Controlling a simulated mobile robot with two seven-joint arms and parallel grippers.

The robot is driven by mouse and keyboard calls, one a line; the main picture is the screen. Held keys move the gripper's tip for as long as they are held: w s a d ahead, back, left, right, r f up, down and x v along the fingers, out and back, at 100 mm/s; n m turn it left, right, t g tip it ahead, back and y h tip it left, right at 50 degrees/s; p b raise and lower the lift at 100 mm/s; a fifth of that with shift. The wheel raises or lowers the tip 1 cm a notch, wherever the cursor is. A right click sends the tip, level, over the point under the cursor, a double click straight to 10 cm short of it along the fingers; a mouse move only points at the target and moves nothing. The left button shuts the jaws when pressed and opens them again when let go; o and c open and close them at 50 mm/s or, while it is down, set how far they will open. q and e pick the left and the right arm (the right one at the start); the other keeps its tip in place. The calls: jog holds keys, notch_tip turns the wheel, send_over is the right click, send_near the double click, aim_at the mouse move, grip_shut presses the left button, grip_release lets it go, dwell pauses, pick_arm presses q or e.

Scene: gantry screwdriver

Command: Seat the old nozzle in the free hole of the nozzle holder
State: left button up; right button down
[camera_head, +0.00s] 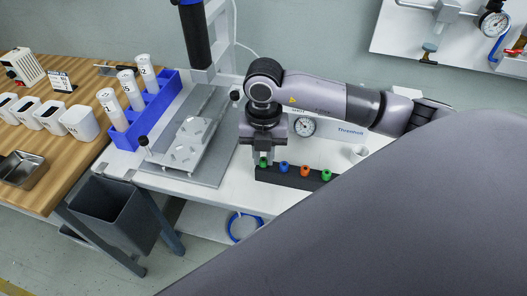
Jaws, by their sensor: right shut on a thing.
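The nozzle holder (290,182) is a long dark block on the white bench. Blue (284,167), orange (305,171) and green (326,175) nozzles stand along it. Another green nozzle (263,162) shows at the left end of the holder, directly below my right gripper (262,157). My right gripper points down and is shut on this green nozzle, which I take to be the old nozzle. Its lower part is too small to tell whether it is in the hole or just above it. My left gripper is not in view.
A metal plate fixture (188,145) with clear discs stands left of the holder, under a vertical column (196,35). A blue rack (150,108) with white tubes is farther left. A dial gauge (305,127) sits behind the holder. A dark bin (115,212) hangs below.

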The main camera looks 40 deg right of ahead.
aim_at(264, 160)
jog(key=c, duration=1)
grip_release()
jog(key=shift+o, duration=0.2)
jog(key=shift+r, duration=3.55)
